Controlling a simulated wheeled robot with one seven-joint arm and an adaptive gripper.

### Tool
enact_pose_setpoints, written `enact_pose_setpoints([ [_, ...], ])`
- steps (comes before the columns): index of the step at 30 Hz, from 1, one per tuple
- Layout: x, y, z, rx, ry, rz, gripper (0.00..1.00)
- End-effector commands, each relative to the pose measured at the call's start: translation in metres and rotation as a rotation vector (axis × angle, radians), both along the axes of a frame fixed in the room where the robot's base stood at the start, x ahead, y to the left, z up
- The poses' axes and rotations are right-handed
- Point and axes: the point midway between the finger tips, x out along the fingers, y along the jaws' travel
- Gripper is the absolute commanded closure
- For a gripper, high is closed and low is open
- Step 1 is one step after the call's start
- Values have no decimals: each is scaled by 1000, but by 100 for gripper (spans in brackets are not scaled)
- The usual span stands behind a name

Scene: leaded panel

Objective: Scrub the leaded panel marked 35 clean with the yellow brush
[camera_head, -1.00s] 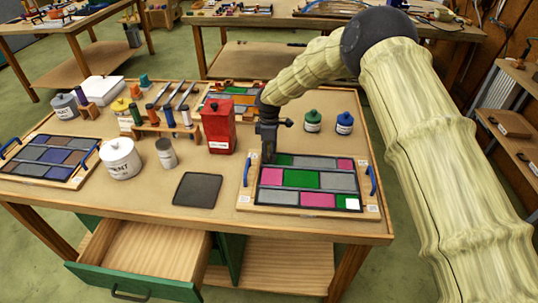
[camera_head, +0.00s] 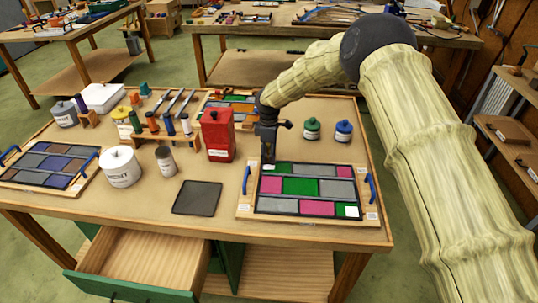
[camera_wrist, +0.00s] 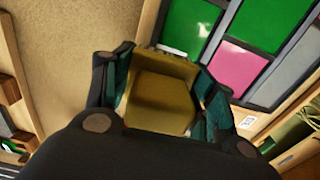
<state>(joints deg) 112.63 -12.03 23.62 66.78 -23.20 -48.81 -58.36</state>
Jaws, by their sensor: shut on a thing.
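The leaded panel (camera_head: 303,187) lies in a wooden tray with blue handles at the table's front right. Its panes are green, pink and grey; I cannot read its mark. In the head view my gripper (camera_head: 267,160) points down at the panel's far left corner. In the wrist view my gripper (camera_wrist: 163,100) is shut on the yellow brush (camera_wrist: 163,97), an olive-yellow block between the fingers. Panel panes show beyond it at the upper right. The brush's underside is hidden, so I cannot tell whether it touches the panel.
A red can (camera_head: 217,135) stands left of my gripper. Green (camera_head: 312,129) and blue (camera_head: 343,131) jars stand behind the panel. A dark pad (camera_head: 197,198) lies to its left, near a white pot (camera_head: 121,168). Another panel (camera_head: 48,166) lies far left. A drawer (camera_head: 145,262) hangs open in front.

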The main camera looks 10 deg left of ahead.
Motion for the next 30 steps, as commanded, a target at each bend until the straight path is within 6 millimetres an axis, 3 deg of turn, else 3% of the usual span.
enact_pose_setpoints([
  [18, 0, 0, 39, 1, -1, 0, 63],
  [30, 0, 0, 40, 1, -1, 0, 63],
])
